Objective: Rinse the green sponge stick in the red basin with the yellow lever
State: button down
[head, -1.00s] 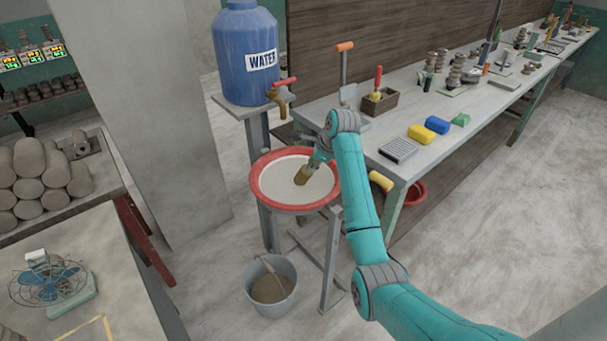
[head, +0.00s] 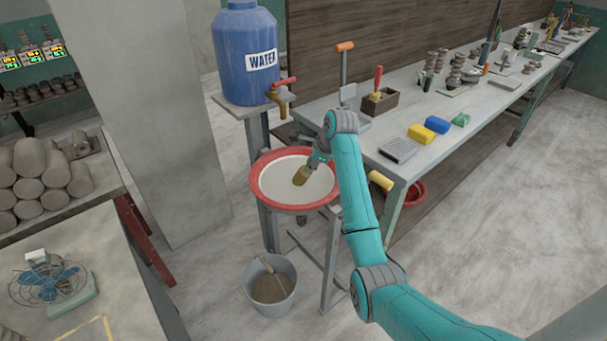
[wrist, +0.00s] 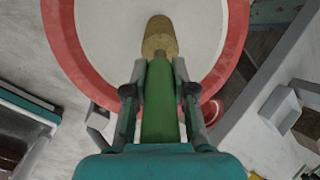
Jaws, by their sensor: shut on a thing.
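My gripper (wrist: 160,100) is shut on the green sponge stick (wrist: 160,105), a green handle with a tan sponge tip (wrist: 160,38) pointing away from the wrist. The red rim (wrist: 66,45) also shows in the wrist view.
A blue water tank (head: 243,65) with a red-handled brass tap (head: 281,96) stands behind the basin. A grey bucket (head: 270,288) stands on the floor below. A workbench (head: 365,140) with a yellow block (head: 421,134) and a blue block (head: 437,125) runs along the right.

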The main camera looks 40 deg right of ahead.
jog(key=shift+d, duration=0.35)
